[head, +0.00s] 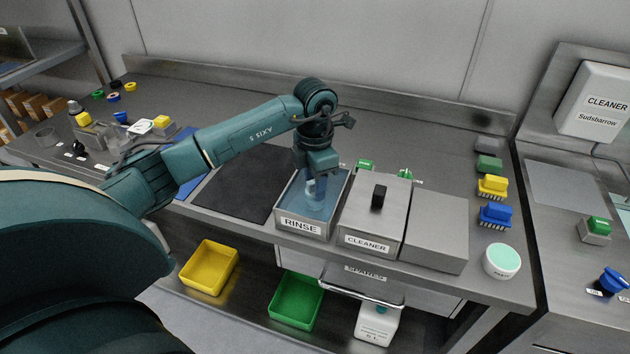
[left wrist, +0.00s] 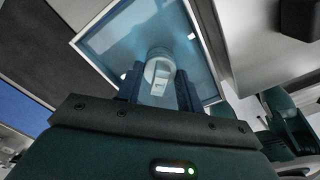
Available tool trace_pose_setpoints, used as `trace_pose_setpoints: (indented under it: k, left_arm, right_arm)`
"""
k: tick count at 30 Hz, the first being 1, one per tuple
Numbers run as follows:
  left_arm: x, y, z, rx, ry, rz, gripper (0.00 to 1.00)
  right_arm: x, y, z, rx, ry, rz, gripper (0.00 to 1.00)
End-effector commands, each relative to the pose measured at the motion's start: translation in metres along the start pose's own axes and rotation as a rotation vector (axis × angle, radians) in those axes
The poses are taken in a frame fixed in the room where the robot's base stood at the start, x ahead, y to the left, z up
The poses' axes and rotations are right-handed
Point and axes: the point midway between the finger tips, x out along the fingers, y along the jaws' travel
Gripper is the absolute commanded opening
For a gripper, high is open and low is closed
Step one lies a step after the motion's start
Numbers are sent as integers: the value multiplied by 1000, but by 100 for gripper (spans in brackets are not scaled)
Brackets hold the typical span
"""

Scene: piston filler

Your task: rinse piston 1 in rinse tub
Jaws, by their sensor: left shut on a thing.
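The rinse tub (head: 329,219) is a metal tub with a "RINSE" label and blue liquid, set in the counter at the middle of the head view. My left gripper (head: 314,182) points down over the tub and is shut on a pale grey piston (head: 316,191). In the left wrist view the piston (left wrist: 159,72) sits between the two dark fingers, with the tub's blue liquid (left wrist: 120,45) around it in the picture. I cannot tell how deep the piston is in the liquid. My right gripper is not in view.
A cleaner tub (head: 363,238) with a black-knobbed lid stands right of the rinse tub, beside a plain metal box (head: 436,232). A dark mat (head: 238,183) lies left. Yellow (head: 493,186) and blue brushes (head: 495,214) and a round white tub (head: 502,262) stand further right.

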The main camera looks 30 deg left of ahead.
Motion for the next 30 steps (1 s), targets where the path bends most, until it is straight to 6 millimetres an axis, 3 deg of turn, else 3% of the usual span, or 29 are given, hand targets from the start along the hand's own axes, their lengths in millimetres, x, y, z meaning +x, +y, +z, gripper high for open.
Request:
trace_pose_setpoints:
  k: [17,30]
  left_arm:
    - [-1,-8,-8,0,-2,1,4]
    - [0,6,6,0,-2,1,4]
  right_arm:
    - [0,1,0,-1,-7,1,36]
    - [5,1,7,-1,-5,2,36]
